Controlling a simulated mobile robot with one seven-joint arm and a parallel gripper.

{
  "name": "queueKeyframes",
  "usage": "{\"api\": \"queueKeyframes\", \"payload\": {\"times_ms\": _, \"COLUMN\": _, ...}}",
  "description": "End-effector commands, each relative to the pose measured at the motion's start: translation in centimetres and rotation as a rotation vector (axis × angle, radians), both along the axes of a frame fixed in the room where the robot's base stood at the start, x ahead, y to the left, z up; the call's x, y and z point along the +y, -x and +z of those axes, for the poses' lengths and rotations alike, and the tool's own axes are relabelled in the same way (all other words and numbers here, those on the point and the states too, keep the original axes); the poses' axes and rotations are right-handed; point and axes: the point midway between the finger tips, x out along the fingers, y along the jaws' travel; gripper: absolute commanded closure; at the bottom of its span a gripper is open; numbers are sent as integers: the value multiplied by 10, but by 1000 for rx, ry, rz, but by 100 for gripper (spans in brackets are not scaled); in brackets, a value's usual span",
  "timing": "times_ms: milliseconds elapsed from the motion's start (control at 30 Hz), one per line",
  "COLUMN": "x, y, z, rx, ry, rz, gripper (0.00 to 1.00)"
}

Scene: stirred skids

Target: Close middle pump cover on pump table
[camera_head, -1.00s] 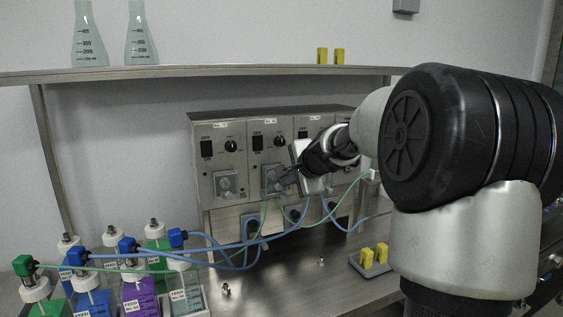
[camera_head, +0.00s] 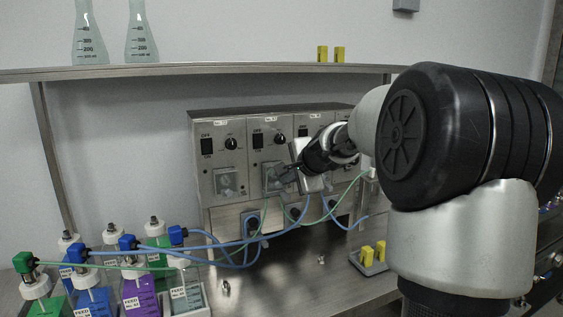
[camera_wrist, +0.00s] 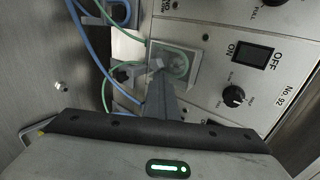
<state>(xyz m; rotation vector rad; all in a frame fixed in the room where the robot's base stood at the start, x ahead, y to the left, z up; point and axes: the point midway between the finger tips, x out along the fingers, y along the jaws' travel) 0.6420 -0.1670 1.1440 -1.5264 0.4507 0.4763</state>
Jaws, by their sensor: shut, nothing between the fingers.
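The pump unit (camera_head: 232,120) is a grey metal box with several pump panels side by side. Clear square covers show on the left panel (camera_head: 226,182) and on the second panel (camera_head: 270,181). My gripper (camera_head: 290,173) is shut and empty at the right edge of the second panel's cover. In the wrist view my closed fingertips (camera_wrist: 160,72) overlap the clear cover (camera_wrist: 178,65) of the panel labelled No. 92. The cover looks near flat over the round pump head; I cannot tell whether it is fully seated. The panels farther right are partly hidden by my arm.
Blue and green tubes (camera_head: 215,247) run from the pumps to bottles (camera_head: 140,290) at the front left. A small rack with yellow pieces (camera_head: 367,256) stands on the metal table right of centre. A shelf (camera_head: 180,71) with flasks crosses above.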

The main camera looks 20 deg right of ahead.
Motion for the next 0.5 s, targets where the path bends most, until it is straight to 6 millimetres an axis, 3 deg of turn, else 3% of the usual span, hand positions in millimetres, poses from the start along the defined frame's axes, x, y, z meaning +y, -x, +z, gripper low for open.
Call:
{"api": "queueKeyframes", "payload": {"times_ms": 33, "x": 15, "y": 0, "z": -3, "rx": -1, "ry": -9, "rz": 24, "gripper": 100}}
{"api": "queueKeyframes", "payload": {"times_ms": 500, "x": 16, "y": 39, "z": 7, "rx": 7, "ry": -6, "rz": 30, "gripper": 100}}
